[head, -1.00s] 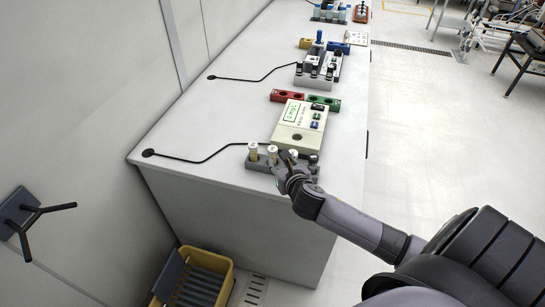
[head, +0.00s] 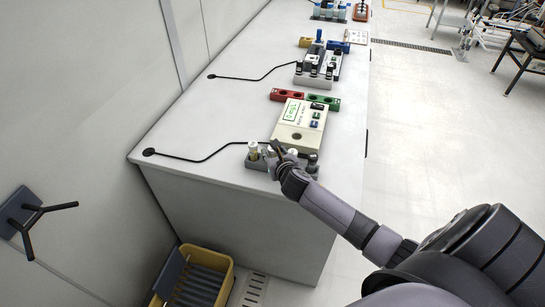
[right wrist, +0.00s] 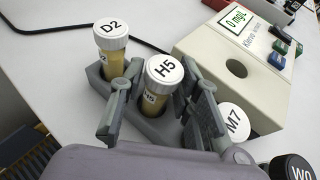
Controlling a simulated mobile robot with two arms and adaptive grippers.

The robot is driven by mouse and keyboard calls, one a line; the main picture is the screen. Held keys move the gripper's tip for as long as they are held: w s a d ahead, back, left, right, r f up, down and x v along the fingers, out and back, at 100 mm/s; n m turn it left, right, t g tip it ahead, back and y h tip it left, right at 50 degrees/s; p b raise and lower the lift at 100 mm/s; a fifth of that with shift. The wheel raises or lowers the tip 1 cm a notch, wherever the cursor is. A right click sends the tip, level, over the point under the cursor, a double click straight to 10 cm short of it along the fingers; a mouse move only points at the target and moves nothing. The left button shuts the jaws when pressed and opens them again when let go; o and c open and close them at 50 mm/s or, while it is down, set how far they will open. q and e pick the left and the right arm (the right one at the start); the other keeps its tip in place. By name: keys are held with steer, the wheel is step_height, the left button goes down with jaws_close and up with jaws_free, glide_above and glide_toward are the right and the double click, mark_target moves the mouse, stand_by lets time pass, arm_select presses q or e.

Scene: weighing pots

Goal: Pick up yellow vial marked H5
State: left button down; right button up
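The yellow vial marked H5 (right wrist: 161,72) has a white cap and stands in a grey rack (right wrist: 151,128), which also shows in the head view (head: 256,164). My right gripper (right wrist: 163,98) is open, with one finger on each side of H5 and gaps to the vial. In the head view the right gripper (head: 275,152) is over the rack and hides part of it. Vial D2 (right wrist: 111,43), yellow with a white cap, stands left of the left finger. My left gripper is not in view.
White-capped M7 (right wrist: 234,120) is close beside the right finger, and black-capped W0 (right wrist: 292,168) is at the lower right. A beige meter (head: 299,125) stands just behind the rack. Red (head: 285,95) and green (head: 323,102) holders are farther back.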

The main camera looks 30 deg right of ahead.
jaws_close()
